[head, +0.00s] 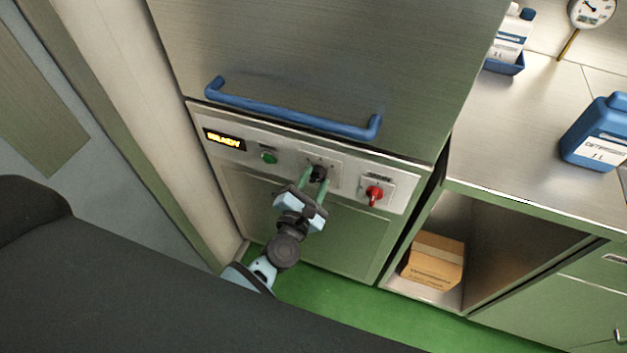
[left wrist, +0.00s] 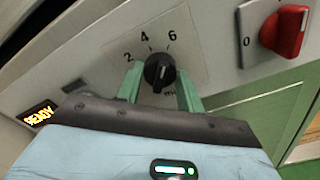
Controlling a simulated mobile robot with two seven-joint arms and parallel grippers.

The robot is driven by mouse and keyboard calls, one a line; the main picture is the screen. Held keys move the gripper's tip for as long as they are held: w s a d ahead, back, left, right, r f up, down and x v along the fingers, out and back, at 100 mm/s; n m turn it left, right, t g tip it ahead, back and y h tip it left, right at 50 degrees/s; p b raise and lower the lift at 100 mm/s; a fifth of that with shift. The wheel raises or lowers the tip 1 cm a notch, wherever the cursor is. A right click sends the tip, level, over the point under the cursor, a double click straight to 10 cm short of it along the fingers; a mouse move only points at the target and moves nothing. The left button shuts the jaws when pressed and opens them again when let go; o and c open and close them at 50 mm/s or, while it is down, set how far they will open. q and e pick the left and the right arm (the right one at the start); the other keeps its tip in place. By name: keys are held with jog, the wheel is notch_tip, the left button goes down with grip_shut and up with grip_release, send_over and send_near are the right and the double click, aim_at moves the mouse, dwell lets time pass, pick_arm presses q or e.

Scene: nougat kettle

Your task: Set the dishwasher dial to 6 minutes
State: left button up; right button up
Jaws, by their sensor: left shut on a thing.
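The dishwasher dial is a black round knob (head: 320,173) on the light control panel. In the left wrist view the knob (left wrist: 159,70) has the numbers 2, 4 and 6 printed around its upper side. A pale mark shows on the knob, but I cannot tell surely which number it points to. My left gripper (head: 314,174) reaches up to the panel, its two green fingers on either side of the knob and shut on it. The fingers hide part of the dial's lower scale. My right gripper is not in view.
A lit READY display (head: 224,139) and a green button (head: 269,157) sit left of the dial. A red rotary switch (head: 375,194) sits to its right. A blue handle (head: 290,112) runs above the panel. A cardboard box (head: 434,262) stands in the open shelf at right.

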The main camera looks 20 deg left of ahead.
pick_arm(q)
jog(key=shift+m, duration=0.6)
jog(key=o, duration=1)
jog(key=shift+s+f, duration=0.1)
jog(key=shift+s, duration=0.45)
jog(key=s, duration=0.6)
jog(key=shift+s, duration=0.35)
jog(key=shift+a, duration=0.1)
